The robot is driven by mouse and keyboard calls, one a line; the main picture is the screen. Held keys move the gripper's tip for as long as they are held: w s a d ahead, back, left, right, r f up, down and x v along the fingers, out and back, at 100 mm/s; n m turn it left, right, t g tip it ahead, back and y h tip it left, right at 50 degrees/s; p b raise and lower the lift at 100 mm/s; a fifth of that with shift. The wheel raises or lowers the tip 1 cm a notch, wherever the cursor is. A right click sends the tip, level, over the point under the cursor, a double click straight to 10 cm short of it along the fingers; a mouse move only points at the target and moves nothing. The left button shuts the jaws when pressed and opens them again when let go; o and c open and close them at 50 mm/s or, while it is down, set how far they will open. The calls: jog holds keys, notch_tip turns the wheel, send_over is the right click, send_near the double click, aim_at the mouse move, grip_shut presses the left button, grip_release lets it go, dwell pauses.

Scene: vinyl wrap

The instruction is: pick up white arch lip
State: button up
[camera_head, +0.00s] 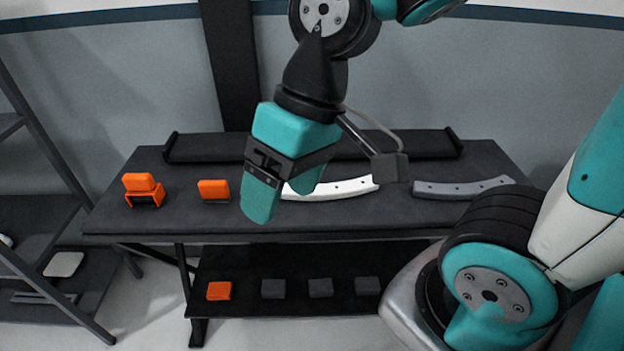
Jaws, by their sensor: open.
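The white arch lip (345,188) is a long, slightly curved white strip with small dark holes. It lies on the dark table top (400,213), right of centre, and its left end is partly hidden behind my gripper. My gripper (283,203) has teal fingers pointing down. It is open and empty, in front of and over the strip's left end in the picture. I cannot tell its exact height above the table or whether it touches the strip.
A similar grey arch strip (464,188) lies to the right. Orange blocks (143,188) and (213,190) stand on the left of the table. A lower shelf (300,306) holds an orange block (219,291) and several dark blocks. A raised dark bar (300,146) runs along the table's back.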

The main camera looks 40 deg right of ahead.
jog(key=w+d+f+m, duration=0.2)
jog(key=w+d+m, duration=0.4)
jog(key=w+m, duration=0.3)
jog(key=w+d+f+m+t+b, duration=0.1)
jog(key=w+d+f+m, duration=0.3)
jog(key=d+m, duration=0.65)
jog(key=w+d+f+m+t, duration=0.1)
jog(key=w+d+f+m, duration=0.25)
jog(key=d+m, duration=0.65)
jog(key=n, duration=0.1)
send_over(323, 188)
jog(key=s+d, duration=0.2)
jog(key=f, duration=1.1)
jog(key=shift+w+d+f+b, duration=0.15)
jog(key=shift+d+b, duration=0.05)
jog(key=shift+b, duration=0.1)
jog(key=shift+w+x, duration=0.1)
jog(key=shift+x, duration=1.45)
jog(key=shift+w+x, duration=0.15)
jog(key=shift+x, duration=1.35)
jog(key=shift+c, duration=0.4)
jog(key=c, duration=1)
